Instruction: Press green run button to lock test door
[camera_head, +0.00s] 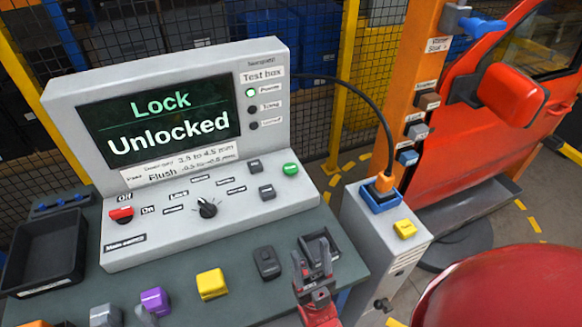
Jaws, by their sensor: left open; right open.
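The test box (190,140) stands on the bench. Its screen (166,122) reads "Lock" and "Unlocked". A green button (291,169) sits at the right end of its sloped panel, uncovered. A red car door (480,130) with a red mirror is at the right. My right gripper (312,256) is open at the bench's front right, below and apart from the green button. It hides part of a dark holder behind it. Only a small grey part of my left gripper (147,318) shows at the bottom edge, left of the right one.
The panel also has a black knob (207,208), a red switch (122,213) and grey buttons. Purple (155,301), yellow (211,284) and dark (267,263) blocks lie in front. A black tray (45,255) is at left. A grey cabinet (375,240) with a cabled plug stands right.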

